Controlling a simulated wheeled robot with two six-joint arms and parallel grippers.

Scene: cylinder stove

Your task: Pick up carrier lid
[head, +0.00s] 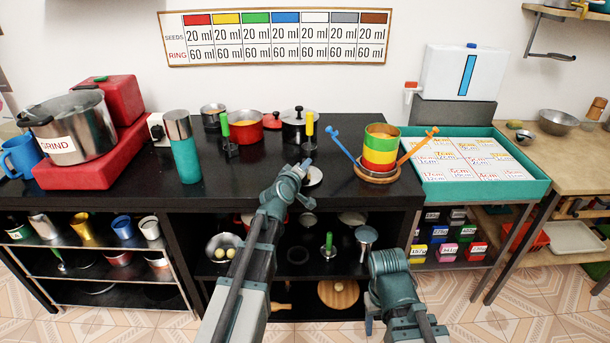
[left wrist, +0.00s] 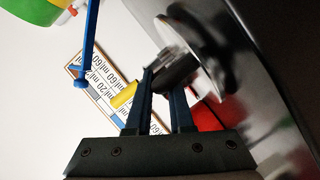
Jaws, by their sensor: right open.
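The carrier (head: 380,150), a round stack of orange, yellow, green and red tiers, stands on a wooden disc on the black counter. A pale round lid (head: 313,177) lies on the counter left of it. My left gripper (head: 303,167) is at this lid. In the left wrist view the lid (left wrist: 198,45) shows nearly edge-on with a dark knob (left wrist: 182,70). The left fingers (left wrist: 163,88) are apart at the knob; whether they grip it cannot be told. My right gripper (head: 370,325) is open and low in front of the counter, its fingers partly hidden.
A blue stick (head: 341,143) and an orange one lean beside the carrier. Pots (head: 298,127), a red pan and a green-handled tool stand behind and left of the lid. A teal tray (head: 470,188) is to the right. The counter's front centre is mostly clear.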

